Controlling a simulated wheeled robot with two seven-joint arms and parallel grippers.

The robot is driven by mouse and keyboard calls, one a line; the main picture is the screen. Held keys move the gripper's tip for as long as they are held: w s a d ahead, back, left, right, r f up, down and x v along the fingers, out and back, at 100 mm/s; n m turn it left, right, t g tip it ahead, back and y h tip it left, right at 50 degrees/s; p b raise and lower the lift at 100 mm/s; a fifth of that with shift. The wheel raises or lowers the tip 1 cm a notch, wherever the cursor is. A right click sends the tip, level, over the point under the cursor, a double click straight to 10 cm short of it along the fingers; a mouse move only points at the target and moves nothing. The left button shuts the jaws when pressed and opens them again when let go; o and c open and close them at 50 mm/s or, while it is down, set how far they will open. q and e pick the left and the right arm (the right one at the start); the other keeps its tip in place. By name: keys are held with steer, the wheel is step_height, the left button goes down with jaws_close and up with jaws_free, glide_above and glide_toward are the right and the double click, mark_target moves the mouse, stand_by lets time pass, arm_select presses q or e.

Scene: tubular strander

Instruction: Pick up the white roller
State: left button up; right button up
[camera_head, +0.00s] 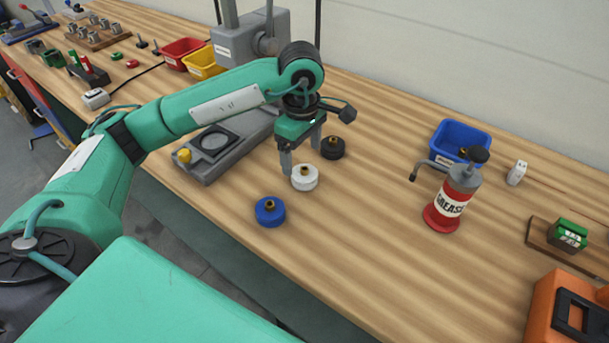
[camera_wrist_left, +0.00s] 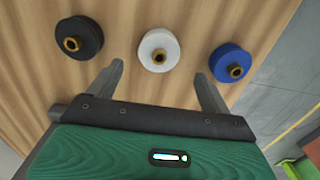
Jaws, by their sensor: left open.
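The white roller (camera_head: 305,178) is a short disc with a brass hub, lying on the wooden bench between a black roller (camera_head: 333,148) and a blue roller (camera_head: 270,212). My left gripper (camera_head: 301,158) is open, pointing down just above and behind the white roller. In the left wrist view the white roller (camera_wrist_left: 158,50) lies ahead of the open fingers (camera_wrist_left: 160,85), roughly centred between them and not gripped. The black roller (camera_wrist_left: 78,38) and blue roller (camera_wrist_left: 230,62) lie to either side, outside the fingers. My right gripper does not show.
A grey device with a yellow knob (camera_head: 212,145) stands left of the rollers. A red grease can (camera_head: 447,206) and a blue bin (camera_head: 458,137) stand to the right. The bench between the rollers and the grease can is clear.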

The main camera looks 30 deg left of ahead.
mark_target(305, 168)
arm_select(q)
steer(key=shift+d+f, duration=0.1)
steer(key=shift+f, duration=0.5)
steer(key=f+p, duration=0.1)
steer(key=f, duration=0.2)
steer(key=shift+d+f, duration=0.2)
steer(key=shift+w+f, duration=0.1)
steer(key=shift+f, duration=0.35)
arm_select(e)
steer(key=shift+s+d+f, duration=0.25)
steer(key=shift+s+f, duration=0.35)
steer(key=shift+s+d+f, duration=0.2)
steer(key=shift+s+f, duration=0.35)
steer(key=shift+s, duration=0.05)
arm_select(q)
steer(key=c, duration=1.4)
steer(key=shift+c, duration=0.4)
steer(key=shift+r, duration=0.15)
